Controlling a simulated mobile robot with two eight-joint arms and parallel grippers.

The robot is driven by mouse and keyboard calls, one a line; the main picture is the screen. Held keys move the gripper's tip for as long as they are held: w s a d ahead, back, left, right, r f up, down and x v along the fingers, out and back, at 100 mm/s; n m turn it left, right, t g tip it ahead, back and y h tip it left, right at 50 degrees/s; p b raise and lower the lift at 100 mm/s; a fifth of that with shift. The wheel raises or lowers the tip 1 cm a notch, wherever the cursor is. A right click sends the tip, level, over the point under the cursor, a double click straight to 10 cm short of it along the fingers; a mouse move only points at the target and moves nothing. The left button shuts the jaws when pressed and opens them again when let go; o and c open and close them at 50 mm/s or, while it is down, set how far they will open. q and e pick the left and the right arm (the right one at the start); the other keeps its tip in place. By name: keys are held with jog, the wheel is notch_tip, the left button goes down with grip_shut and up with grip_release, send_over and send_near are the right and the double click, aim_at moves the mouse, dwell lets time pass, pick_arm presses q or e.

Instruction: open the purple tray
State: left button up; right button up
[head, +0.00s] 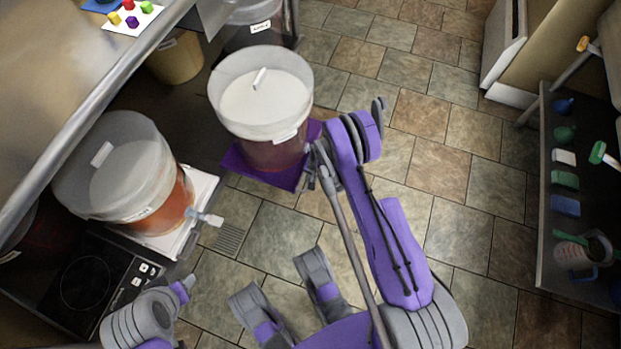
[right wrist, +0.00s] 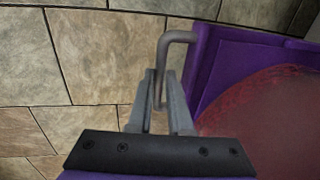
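The purple tray (head: 238,164) is a low square slide-out tray under a lidded translucent bucket (head: 266,98) of reddish liquid. Its wall also shows at the right of the right wrist view (right wrist: 208,62). A grey bent-rod handle (right wrist: 178,38) stands at the tray's near side. My right gripper (right wrist: 161,78) has its two fingers close together on either side of the handle's rod, shut on it. In the head view the right gripper (head: 319,158) is small and partly hidden by my arm at the tray's right edge. My left gripper is not clearly visible.
Another lidded bucket (head: 128,176) with a tap stands on a white tray (head: 203,190) at the left. A black hob (head: 85,285) is below it. A metal counter edge (head: 95,110) overhangs the left. Tiled floor (head: 455,225) is clear to the right, before a shelf (head: 548,240).

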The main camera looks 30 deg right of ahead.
jog(key=o, duration=0.4)
jog(key=r+p, duration=0.1)
jog(key=r, duration=0.2)
jog(key=s+r+p, duration=0.1)
jog(key=r, duration=0.3)
jog(key=d+r, duration=0.1)
jog(key=r, duration=0.2)
jog(key=shift+s+d+r+p, duration=0.1)
jog(key=shift+s+r+p, duration=0.15)
jog(key=shift+r+p, duration=0.15)
jog(key=shift+f, duration=0.1)
